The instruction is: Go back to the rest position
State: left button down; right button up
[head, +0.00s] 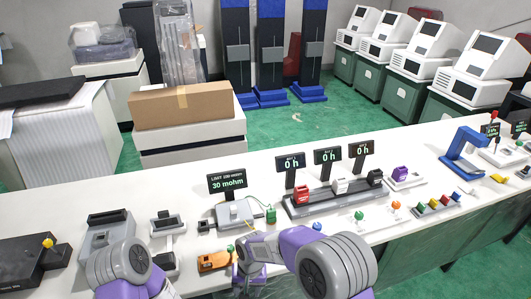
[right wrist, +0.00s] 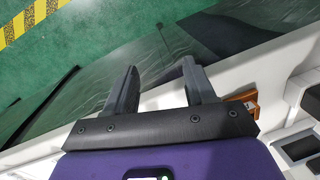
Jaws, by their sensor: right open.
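My right gripper (right wrist: 160,82) is open in the right wrist view, its two dark fingers spread with nothing between them. It hangs at the near edge of the white workbench (head: 410,215), beside an orange device (right wrist: 243,100). In the head view my right arm (head: 290,243) reaches leftward along the bench front, and its fingertips cannot be made out there. My left arm (head: 125,265) shows at the lower left of the head view, and its gripper is out of sight.
The orange device (head: 214,261) lies close to my right arm. A grey device (head: 105,238) stands beyond my left arm. A black box with a yellow knob (head: 35,262) is at far left. The rack with red, white and black blocks (head: 330,199) is farther back. Green floor lies beyond.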

pick_arm(q)
jog(key=shift+s+r, duration=0.1)
jog(key=shift+s, duration=0.25)
pick_arm(e)
jog(key=s+d+f+m+t+y, duration=0.1)
jog(key=s+d+f+m+y, duration=0.2)
jog(key=s+d+f, duration=1.2)
jog(key=shift+s+d, duration=0.15)
jog(key=shift+s, duration=0.6)
